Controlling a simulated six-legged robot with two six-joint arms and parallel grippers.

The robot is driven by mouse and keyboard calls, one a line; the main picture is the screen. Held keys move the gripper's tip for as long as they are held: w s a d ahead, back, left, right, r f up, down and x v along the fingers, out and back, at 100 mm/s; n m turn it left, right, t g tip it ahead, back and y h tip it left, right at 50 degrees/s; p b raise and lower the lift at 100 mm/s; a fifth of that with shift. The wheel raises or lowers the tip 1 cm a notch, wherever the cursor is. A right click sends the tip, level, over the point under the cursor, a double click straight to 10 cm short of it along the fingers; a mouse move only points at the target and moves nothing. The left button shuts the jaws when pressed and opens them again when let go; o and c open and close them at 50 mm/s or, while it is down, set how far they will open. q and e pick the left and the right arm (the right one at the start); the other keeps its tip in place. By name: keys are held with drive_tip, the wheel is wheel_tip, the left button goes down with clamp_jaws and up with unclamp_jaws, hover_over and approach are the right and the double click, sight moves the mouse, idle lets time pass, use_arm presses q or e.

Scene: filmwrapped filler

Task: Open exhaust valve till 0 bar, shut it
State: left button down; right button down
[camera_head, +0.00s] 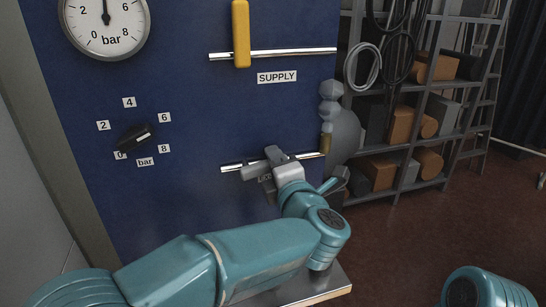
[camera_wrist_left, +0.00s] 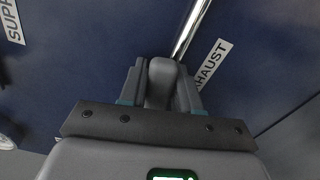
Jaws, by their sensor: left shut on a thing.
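My left gripper (camera_head: 270,164) is at the lower pipe (camera_head: 309,156) on the blue panel. In the left wrist view, its fingers (camera_wrist_left: 160,92) are closed on both sides of a grey handle (camera_wrist_left: 161,72). A partly covered label there (camera_wrist_left: 211,66) reads "HAUST". The handle's exact angle to the pipe is hard to tell. The pressure gauge (camera_head: 118,20) is cut off at the top; its needle runs upward and the tip is out of frame. The yellow supply handle (camera_head: 241,36) stands upright across the upper pipe (camera_head: 290,52). My right gripper is out of view.
A black dial knob (camera_head: 133,139) with a white mark toward 6 is on the panel's left. A grey rounded body (camera_head: 342,134) sits at the panel's right edge. Shelves (camera_head: 437,131) with boxes and hanging coils stand behind. Open floor (camera_head: 420,235) lies at right.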

use_arm(q)
drive_tip(key=shift+d+f+m, duration=0.15)
drive_tip(key=shift+f+m, duration=0.35)
drive_tip(key=shift+m, duration=0.4)
drive_tip(key=c, duration=0.9)
unclamp_jaws()
drive_tip(key=shift+s, duration=0.1)
drive_tip(key=shift+d, duration=0.1)
drive_tip(key=shift+s, duration=0.2)
drive_tip(key=b+v, duration=0.1)
drive_tip(key=v, duration=0.6)
drive_tip(key=shift+r+b, duration=0.1)
drive_tip(key=shift+b, duration=0.25)
